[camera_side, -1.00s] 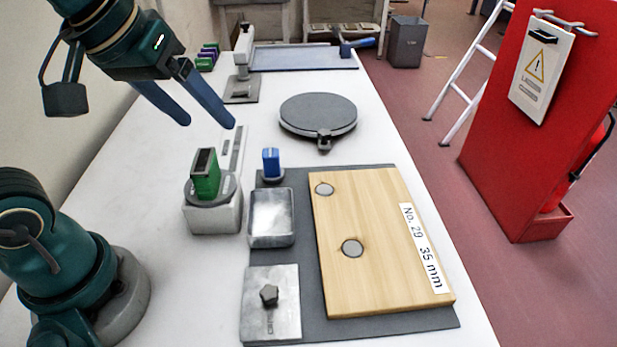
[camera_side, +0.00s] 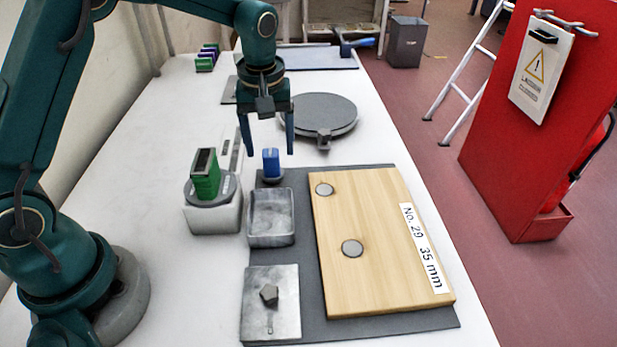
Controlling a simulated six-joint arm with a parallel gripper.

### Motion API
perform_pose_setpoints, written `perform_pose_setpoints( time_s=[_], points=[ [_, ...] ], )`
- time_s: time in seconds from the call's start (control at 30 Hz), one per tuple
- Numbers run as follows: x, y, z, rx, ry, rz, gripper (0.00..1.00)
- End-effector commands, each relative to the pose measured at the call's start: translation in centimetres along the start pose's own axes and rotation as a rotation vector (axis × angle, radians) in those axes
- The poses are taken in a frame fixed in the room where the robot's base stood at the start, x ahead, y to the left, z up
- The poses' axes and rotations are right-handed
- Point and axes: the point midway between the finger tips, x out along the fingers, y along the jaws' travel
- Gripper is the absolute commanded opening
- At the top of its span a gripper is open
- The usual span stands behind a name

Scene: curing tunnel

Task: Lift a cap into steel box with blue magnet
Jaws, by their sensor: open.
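The blue magnet (camera_side: 271,161) stands upright on a small dark base at the back left of the dark mat. The steel box (camera_side: 271,238) is open and looks empty, just in front of the magnet. A flat steel plate with a dark knob (camera_side: 270,305), perhaps the box's lid, lies in front of the box.
A green block (camera_side: 205,175) stands on a white-grey unit (camera_side: 213,218) left of the box. A round grey plate (camera_side: 318,114) lies behind the mat (camera_side: 378,316). The wooden board (camera_side: 385,285) carries a label.

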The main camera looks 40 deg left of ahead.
Motion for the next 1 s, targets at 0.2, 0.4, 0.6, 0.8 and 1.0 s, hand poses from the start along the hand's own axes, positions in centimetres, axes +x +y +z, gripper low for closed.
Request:
perform_pose_setpoints(
  time_s=[0.2,0.4,0.6,0.8,1.0],
  points=[
    [2.9,-0.1,0.1,0.000,-0.003,-0.002,0.75],
    [4.2,-0.1,0.1,0.000,-0.001,0.000,0.75],
    [4.3,-0.1,0.0,0.000,0.001,0.001,0.75],
    [4.2,0.0,0.0,0.000,0.001,0.002,0.18],
    [4.2,0.0,0.0,0.000,0.001,0.002,0.00]
  ],
)
